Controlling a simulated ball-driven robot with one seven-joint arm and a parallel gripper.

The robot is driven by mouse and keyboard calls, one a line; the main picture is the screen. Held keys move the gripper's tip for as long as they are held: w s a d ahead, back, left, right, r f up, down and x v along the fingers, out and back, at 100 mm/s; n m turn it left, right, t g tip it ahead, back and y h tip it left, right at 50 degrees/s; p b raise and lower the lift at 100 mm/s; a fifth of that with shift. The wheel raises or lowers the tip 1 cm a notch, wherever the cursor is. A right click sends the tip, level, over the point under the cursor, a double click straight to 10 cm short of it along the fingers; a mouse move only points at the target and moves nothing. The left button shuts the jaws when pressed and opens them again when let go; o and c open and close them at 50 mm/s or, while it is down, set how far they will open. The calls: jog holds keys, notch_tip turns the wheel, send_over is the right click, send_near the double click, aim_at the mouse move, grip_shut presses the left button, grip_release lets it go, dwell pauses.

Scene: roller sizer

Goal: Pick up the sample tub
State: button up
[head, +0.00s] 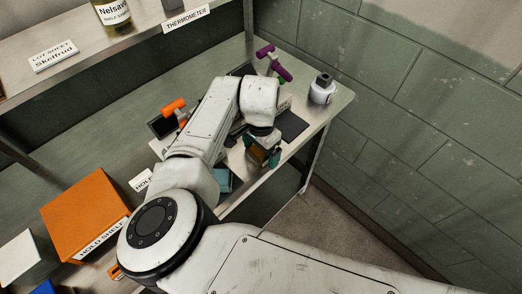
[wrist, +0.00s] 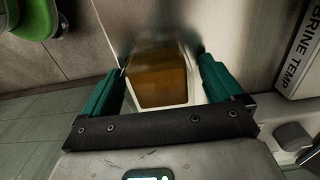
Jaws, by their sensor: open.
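The sample tub (wrist: 158,80) looks like a pale tub with an amber-brown top or contents. It lies between the two teal fingers of my gripper (wrist: 163,66) in the wrist view. The fingers are apart, one on each side of the tub; whether either touches it I cannot tell. In the head view my gripper (head: 262,155) is low at the front edge of the metal table, and a bit of amber shows between its fingers. My arm hides much of the table behind it.
A label reading BRINE TEMP (wrist: 307,42) is close by on the right in the wrist view, and a green object (wrist: 38,18) is at upper left. An orange box (head: 85,212) is at left.

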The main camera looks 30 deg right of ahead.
aim_at(261, 155)
jog(key=shift+c, duration=0.4)
jog(key=c, duration=1)
jog(key=shift+c, duration=0.2)
jog(key=shift+r, duration=0.1)
jog(key=shift+r, duration=0.4)
notch_tip(261, 155, up, 2)
jog(key=shift+r, duration=0.15)
jog(key=s+d+r+b, duration=0.2)
jog(key=s+r+b, duration=0.1)
jog(key=s+r, duration=0.6)
jog(key=s, duration=0.4)
jog(key=shift+s+r, duration=0.4)
